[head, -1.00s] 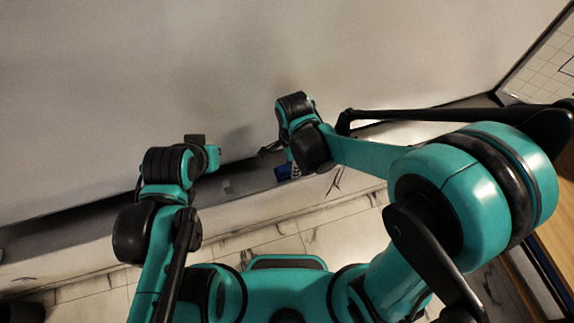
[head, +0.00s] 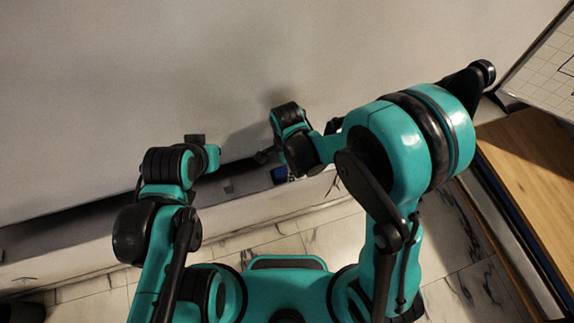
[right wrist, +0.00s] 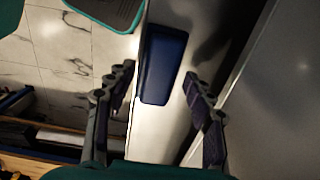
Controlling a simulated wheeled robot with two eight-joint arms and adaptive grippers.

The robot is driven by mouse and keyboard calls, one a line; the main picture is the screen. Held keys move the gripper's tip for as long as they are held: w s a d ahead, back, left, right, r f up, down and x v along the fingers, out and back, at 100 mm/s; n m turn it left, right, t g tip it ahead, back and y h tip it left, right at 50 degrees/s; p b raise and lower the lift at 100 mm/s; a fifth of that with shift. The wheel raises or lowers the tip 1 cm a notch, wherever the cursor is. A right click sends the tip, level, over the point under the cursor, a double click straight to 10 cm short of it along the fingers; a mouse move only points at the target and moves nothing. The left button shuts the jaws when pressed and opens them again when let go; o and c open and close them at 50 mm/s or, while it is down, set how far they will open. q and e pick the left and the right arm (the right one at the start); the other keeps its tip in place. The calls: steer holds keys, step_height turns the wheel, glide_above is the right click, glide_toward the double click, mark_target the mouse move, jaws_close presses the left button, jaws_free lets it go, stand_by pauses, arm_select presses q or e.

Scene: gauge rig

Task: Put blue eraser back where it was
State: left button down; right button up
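The blue eraser (right wrist: 163,65) lies lengthwise on the pale ledge in the right wrist view. In the head view only a small part of the blue eraser (head: 280,174) shows beside my right wrist. My right gripper (right wrist: 160,78) is open, with one finger on each side of the eraser's lower part in the picture. A gap shows on both sides; I cannot tell how far above the ledge the fingertips are. My left gripper (head: 207,157) is left of the eraser in the head view, near the board; its fingers are mostly hidden.
A large pale board (head: 130,80) rises behind the long ledge (head: 262,208). A wooden surface (head: 535,165) and a gridded panel (head: 545,70) stand at the right. Marble-patterned floor (head: 335,238) shows in front of the ledge.

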step_height(320, 180, up, 12)
steer(key=s+d+r+n+t, duration=0.2)
steer(key=d+r+n+t, duration=0.1)
steer(key=d+n, duration=0.4)
steer(key=s+d+r+n+t, duration=0.3)
steer(key=d+n, duration=0.4)
steer(key=d, duration=0.4)
steer(key=shift+r+t+p, duration=0.45)
steer(key=shift+r+t, duration=0.15)
steer(key=shift+r, duration=0.15)
steer(key=shift+s+a, duration=0.1)
